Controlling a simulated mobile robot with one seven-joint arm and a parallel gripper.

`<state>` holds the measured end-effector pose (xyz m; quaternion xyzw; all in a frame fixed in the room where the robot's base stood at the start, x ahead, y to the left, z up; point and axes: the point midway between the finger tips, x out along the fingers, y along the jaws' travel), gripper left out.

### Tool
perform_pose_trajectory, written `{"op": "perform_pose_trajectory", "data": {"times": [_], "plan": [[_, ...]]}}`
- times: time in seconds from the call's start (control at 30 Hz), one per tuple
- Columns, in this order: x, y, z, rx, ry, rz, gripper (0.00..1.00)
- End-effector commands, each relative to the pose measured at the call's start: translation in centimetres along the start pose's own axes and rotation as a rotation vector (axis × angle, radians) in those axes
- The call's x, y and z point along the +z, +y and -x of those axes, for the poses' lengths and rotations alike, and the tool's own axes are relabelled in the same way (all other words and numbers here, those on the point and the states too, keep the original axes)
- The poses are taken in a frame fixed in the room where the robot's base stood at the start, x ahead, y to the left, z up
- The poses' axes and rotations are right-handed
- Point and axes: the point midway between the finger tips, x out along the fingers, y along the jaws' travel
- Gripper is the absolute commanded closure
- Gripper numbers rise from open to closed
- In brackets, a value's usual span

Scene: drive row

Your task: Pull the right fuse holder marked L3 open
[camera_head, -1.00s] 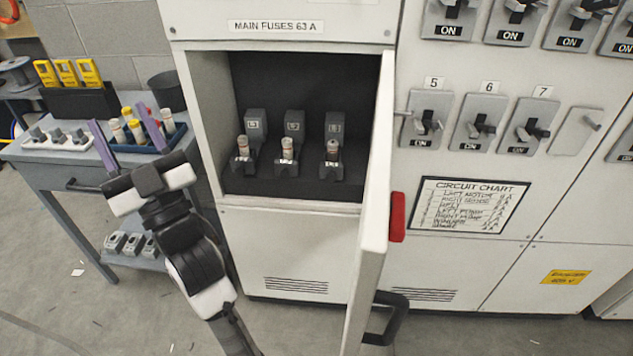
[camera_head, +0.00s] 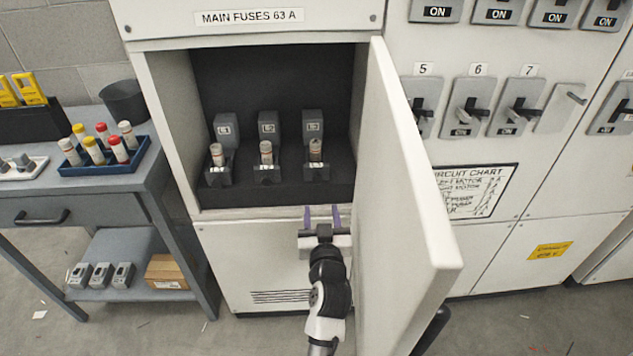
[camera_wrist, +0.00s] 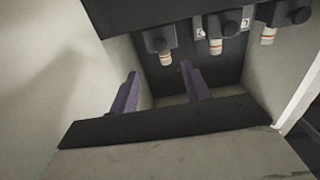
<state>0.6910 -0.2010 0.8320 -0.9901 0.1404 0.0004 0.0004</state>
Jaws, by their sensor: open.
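The right fuse holder (camera_head: 313,128) is the rightmost of three in the open MAIN FUSES compartment. It has a grey block at the back and an upright pale fuse in front; its mark is too small to read. It appears to be the leftmost holder (camera_wrist: 160,40) in the inverted wrist view. My gripper (camera_head: 321,217) is open and empty, below and in front of this holder, near the compartment's lower edge. Its purple fingers also show apart in the wrist view (camera_wrist: 160,70), clear of the holder.
The open cabinet door (camera_head: 400,170) stands close to the right of my arm. The middle holder (camera_head: 268,128) and left holder (camera_head: 226,130) are alongside. A cart with a blue fuse tray (camera_head: 104,155) stands at left. The compartment's dark floor (camera_head: 285,193) is bare in front.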

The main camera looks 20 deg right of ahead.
Motion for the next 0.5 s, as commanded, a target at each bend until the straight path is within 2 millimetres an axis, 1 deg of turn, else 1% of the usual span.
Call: {"op": "perform_pose_trajectory", "data": {"times": [0.03, 0.2, 0.4, 0.5], "plan": [[-0.5, 0.0, -1.2, -0.001, 0.0, 0.001, 0.53], [-0.6, 0.0, -5.0, 0.0, 0.001, 0.003, 0.53], [-0.4, 0.0, -8.3, -0.001, 0.0, 0.002, 0.53], [-0.3, 0.0, -9.3, 0.0, 0.001, 0.001, 0.53]]}}
